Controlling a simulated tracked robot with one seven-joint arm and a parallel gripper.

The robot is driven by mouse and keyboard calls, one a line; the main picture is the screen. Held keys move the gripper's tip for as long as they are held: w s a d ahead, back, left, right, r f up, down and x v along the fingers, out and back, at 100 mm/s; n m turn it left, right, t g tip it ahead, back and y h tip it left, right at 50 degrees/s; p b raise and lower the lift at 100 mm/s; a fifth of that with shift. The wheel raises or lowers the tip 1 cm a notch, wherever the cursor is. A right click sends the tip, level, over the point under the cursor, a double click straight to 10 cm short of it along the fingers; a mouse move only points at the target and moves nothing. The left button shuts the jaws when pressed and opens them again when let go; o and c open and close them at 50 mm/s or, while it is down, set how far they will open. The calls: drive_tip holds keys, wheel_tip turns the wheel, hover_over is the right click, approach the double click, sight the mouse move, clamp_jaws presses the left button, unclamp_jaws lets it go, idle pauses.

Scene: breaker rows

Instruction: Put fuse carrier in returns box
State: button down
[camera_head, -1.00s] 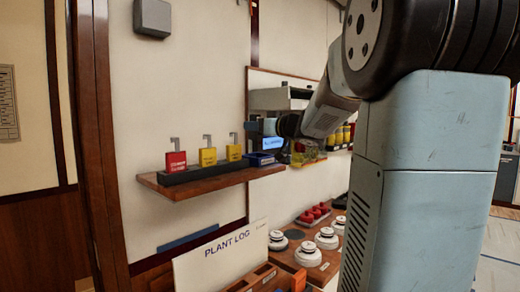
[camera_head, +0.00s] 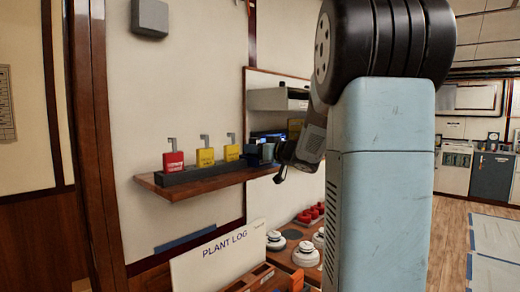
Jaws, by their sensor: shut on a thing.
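My gripper (camera_head: 279,162) is at the right end of the wooden wall shelf, seen small and from behind the arm. It is shut on a small grey-blue piece (camera_head: 267,152), which I take to be the fuse carrier; its outline is hard to separate from what lies behind. A small dark blue box (camera_head: 252,157) sits at the shelf's right end, mostly hidden behind this piece. It may be the returns box, but no label is readable. I cannot tell whether the piece is over, in or beside the box.
Below are a PLANT LOG board (camera_head: 218,258), white round bases (camera_head: 304,254) and red parts (camera_head: 308,214). Open floor (camera_head: 455,225) lies to the right.

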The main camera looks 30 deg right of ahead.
drive_tip(key=c, duration=0.8)
unclamp_jaws()
drive_tip(key=shift+f, duration=0.1)
drive_tip(key=shift+c, duration=0.2)
